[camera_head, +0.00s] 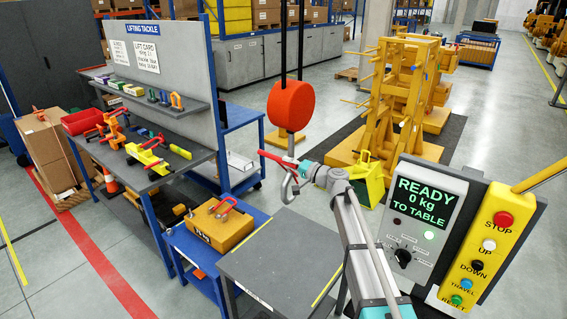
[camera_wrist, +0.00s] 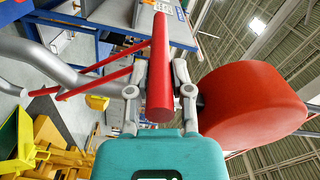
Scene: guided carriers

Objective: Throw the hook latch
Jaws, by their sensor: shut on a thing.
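The grey hook (camera_head: 289,187) hangs below the orange-red round block (camera_head: 291,105). In the wrist view the hook's curved grey bar (camera_wrist: 45,62) is at the left and the block (camera_wrist: 250,105) at the right. A red latch bar (camera_head: 275,158) sits at the hook. In the wrist view this bar (camera_wrist: 160,50) stands between the two fingers, with thinner red rods running from it towards the hook. My gripper (camera_wrist: 160,92) is shut on the red bar, a finger on each side. In the head view my gripper (camera_head: 308,171) is small and partly overlaps the hook, so the latch's exact position is unclear.
A yellow block with a red shackle (camera_head: 220,223) stands on a blue cart at the left. A grey table (camera_head: 275,262) is below the hook. The control panel (camera_head: 425,205) at the right reads "READY 0 kg TO TABLE". A yellow frame (camera_head: 400,110) stands behind.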

